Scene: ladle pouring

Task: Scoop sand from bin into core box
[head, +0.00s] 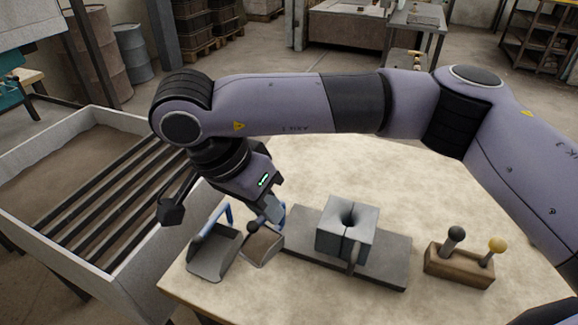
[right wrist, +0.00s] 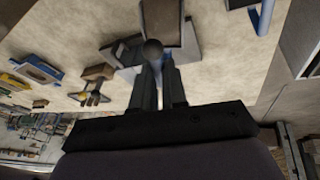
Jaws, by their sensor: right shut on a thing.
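My right gripper (head: 266,214) reaches over the table and is shut on a small grey scoop (head: 262,246) with a blue handle, mostly hidden by the fingers. The scoop has a brown, sand-like fill and also shows beyond the fingertips in the right wrist view (right wrist: 162,22). I cannot tell whether it touches the table. A dark ball (right wrist: 153,48) shows at the fingertips. The grey core box (head: 347,228), with a dark hole on top, stands upright on a flat plate (head: 392,262), right of the scoop. The sand bin (head: 60,262) is at the left. My left gripper is out of view.
A second blue-handled scoop (head: 212,256) lies close left of the held one. Dark bars (head: 118,205) span part of the bin. A wooden block (head: 458,266) with black and yellow knobs stands at the right. The table (head: 310,175) behind the core box is clear.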

